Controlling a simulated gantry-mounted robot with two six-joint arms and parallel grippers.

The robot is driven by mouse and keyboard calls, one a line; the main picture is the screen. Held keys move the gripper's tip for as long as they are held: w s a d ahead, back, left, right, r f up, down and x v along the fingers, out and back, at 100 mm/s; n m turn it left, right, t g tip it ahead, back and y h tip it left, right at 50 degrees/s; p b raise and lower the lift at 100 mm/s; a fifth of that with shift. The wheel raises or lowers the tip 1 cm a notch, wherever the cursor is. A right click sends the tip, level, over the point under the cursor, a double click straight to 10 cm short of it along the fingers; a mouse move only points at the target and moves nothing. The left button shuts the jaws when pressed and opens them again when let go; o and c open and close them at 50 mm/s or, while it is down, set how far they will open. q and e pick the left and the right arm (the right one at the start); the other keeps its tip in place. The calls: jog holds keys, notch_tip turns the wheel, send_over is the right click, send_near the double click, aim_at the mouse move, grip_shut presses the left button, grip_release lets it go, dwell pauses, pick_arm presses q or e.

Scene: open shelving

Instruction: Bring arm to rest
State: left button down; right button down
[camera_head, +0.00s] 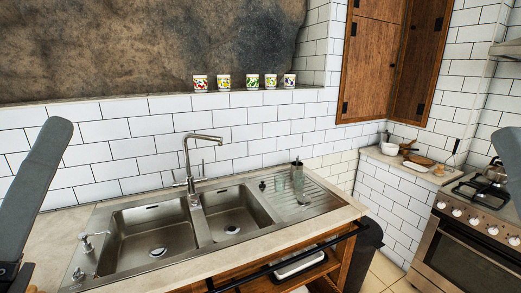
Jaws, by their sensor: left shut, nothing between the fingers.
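My left arm comes in at the left edge as a long grey link. My left gripper (14,274) is low in the bottom left corner, mostly cut off by the frame edge, shut and empty. It is left of the sink (155,238) and appears apart from it. A dark part of my right arm shows at the right edge; its gripper is not in view.
The counter holds a double sink with a tall faucet (189,160), a soap pump (86,242) and a glass and bottle (297,177) on the drainboard. Several patterned cups (223,82) stand on the ledge. A stove (470,225) with a kettle (494,172) is at right.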

pick_arm(q)
notch_tip(320, 180, up, 38)
jog(key=s+a+m+y+p, duration=0.2)
jog(key=m+p, duration=0.4)
jog(key=p, duration=3.2)
jog(key=shift+y, duration=0.7)
